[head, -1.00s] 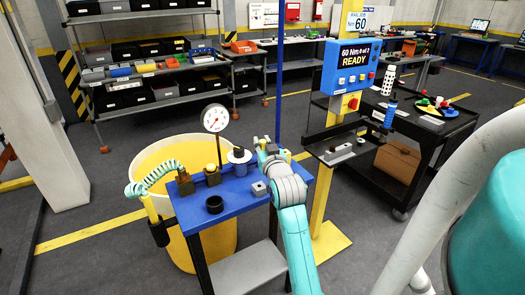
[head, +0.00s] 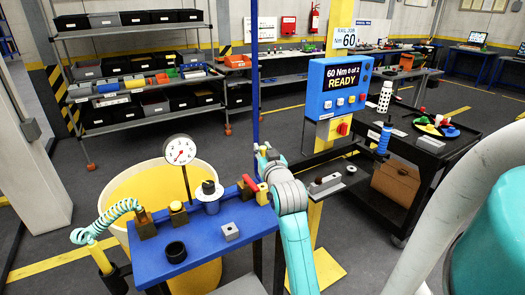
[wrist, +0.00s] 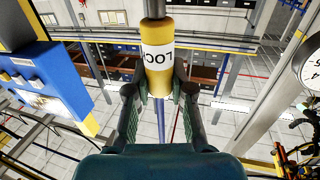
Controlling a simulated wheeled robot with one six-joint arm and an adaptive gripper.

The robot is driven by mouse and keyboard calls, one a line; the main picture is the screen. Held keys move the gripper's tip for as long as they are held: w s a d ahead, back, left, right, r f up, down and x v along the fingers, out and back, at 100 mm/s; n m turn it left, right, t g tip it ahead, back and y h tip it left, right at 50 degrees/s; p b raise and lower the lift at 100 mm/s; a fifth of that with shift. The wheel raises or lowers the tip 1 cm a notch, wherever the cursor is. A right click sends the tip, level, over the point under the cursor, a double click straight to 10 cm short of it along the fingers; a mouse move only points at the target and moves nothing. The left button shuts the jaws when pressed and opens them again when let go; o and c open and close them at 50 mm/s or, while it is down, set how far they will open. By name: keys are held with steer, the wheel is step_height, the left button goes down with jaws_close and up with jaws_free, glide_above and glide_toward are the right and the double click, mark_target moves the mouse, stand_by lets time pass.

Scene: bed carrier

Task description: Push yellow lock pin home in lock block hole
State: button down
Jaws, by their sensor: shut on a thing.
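In the wrist view, a yellow lock pin (wrist: 157,62) with a white label and part of the word LOCK stands between the fingers of my gripper (wrist: 160,88). The gripper is shut on it, and a grey rod shows above its yellow body. In the head view, my gripper (head: 262,152) is raised near the back right corner of the blue table; the held pin cannot be made out clearly there. A red and yellow part (head: 262,194) shows beside my arm. A small grey block (head: 229,231) sits on the table; I cannot tell whether it is the lock block.
The blue table (head: 205,254) carries a dial gauge (head: 180,150), a black ring (head: 176,252) and brass fittings (head: 178,214). A yellow bin stands behind it. A blue panel (head: 343,87) on a yellow post and a black cart (head: 430,160) stand to the right.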

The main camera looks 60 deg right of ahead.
steer(key=shift+a+f, duration=0.1)
steer(key=shift+f, duration=2.75)
steer(key=shift+f, duration=1.3)
steer(key=c, duration=0.9)
jaws_free()
steer(key=shift+c, duration=0.2)
steer(key=v, duration=1.2)
steer(key=shift+s, duration=0.1)
